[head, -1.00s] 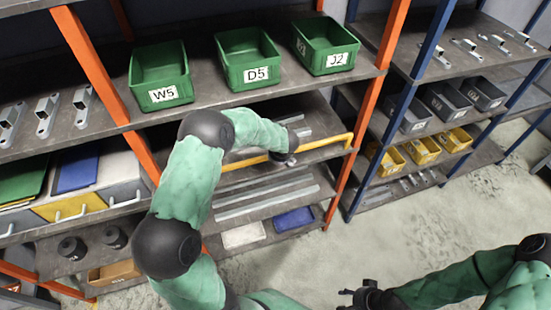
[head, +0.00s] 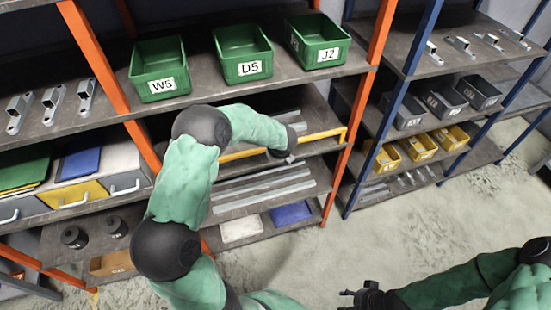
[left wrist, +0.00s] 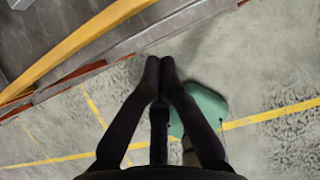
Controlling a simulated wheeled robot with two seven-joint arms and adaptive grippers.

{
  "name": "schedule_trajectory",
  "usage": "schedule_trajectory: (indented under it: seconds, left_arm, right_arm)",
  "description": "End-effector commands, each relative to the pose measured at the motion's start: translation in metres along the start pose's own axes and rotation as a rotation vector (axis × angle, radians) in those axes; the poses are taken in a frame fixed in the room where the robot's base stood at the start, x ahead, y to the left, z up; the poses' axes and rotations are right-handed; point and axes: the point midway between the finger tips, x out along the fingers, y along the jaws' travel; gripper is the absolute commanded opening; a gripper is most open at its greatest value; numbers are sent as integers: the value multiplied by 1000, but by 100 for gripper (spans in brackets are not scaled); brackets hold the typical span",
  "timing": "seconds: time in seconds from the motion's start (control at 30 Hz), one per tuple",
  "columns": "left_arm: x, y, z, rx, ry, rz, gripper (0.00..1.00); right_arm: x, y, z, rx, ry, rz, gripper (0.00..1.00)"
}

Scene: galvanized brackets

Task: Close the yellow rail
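The yellow rail (head: 318,136) is a thin bar running along the front of the middle shelf below the green bins, with a short bent end at its right. My left forearm and wrist cover part of it. It also shows as a broad diagonal band in the left wrist view (left wrist: 85,38). My left gripper (left wrist: 160,62) has its fingertips together with nothing visible between them. In that view it is apart from the rail in the picture, to its lower right. In the head view its fingers are hidden. My right gripper (head: 360,297) is low at the bottom edge, its fingers unclear.
Green bins (head: 242,53) stand on the shelf above. Grey metal strips (head: 262,188) lie on the shelf below the rail. Orange posts (head: 362,130) frame the bay. A blue-posted rack with grey and yellow bins (head: 419,147) stands at right. The floor (head: 420,225) in front is clear.

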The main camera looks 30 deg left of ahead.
Motion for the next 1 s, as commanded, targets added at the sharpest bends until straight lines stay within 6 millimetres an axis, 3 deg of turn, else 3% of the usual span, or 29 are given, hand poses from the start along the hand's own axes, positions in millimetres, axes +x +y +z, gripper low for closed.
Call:
schedule_trajectory:
  seconds: [0.33,0.6,0.83,1.0]
  left_arm:
    - [-54,0,12,0,1,1,0]
    - [-75,1,16,0,3,3,0]
    - [-72,1,14,21,2,5,0]
    - [-35,2,-11,295,-20,16,0]
  right_arm:
    - [-4,-2,0,-1,0,0,52]
    - [-6,-2,0,-1,0,0,52]
    - [-4,-2,0,-1,0,0,52]
    - [14,5,-1,-1,0,0,52]
